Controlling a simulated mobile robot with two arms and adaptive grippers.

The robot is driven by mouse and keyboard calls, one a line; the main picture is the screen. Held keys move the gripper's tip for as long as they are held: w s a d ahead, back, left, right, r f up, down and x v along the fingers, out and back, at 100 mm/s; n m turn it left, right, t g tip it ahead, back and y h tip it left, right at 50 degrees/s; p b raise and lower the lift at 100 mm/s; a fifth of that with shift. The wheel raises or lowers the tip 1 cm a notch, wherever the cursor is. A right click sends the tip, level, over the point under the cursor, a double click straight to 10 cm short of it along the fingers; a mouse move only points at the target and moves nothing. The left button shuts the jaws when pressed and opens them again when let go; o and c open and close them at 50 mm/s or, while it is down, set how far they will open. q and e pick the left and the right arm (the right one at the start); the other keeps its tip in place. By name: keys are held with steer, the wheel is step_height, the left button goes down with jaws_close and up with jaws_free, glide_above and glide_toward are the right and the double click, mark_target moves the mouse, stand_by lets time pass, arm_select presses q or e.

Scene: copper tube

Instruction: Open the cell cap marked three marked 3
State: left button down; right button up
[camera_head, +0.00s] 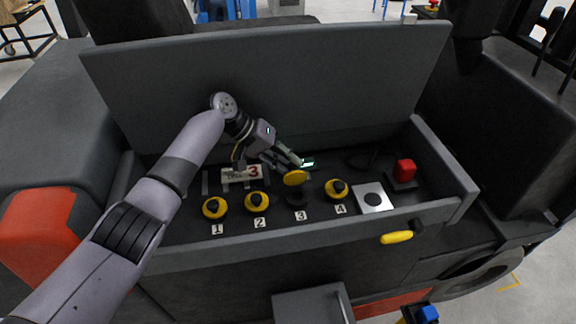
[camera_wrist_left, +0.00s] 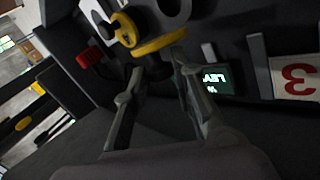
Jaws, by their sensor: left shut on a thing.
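The cell cap marked 3 is a yellow disc (camera_head: 294,178) raised and tilted above its black base (camera_head: 297,198), behind the label 3 (camera_head: 300,215). In the left wrist view a yellow rim (camera_wrist_left: 160,43) lies at the fingertips. My left gripper (camera_head: 296,167) reaches in from behind the cap and is shut on it; the fingers partly hide the contact. In the left wrist view the gripper (camera_wrist_left: 160,70) has a finger on each side of a dark part below the rim. My right gripper is not in view.
Yellow-and-black caps 1 (camera_head: 214,208), 2 (camera_head: 256,203) and 4 (camera_head: 337,189) sit in the same row. A sign with a red 3 (camera_head: 253,171) stands behind. A red button (camera_head: 405,170), white plate (camera_head: 372,198) and yellow handle (camera_head: 397,237) are right. A raised grey lid (camera_head: 330,80) stands behind.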

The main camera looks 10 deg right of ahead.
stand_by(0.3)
arm_select(q)
steer(key=c, duration=1.3)
jaws_free()
steer(key=shift+c, duration=0.2)
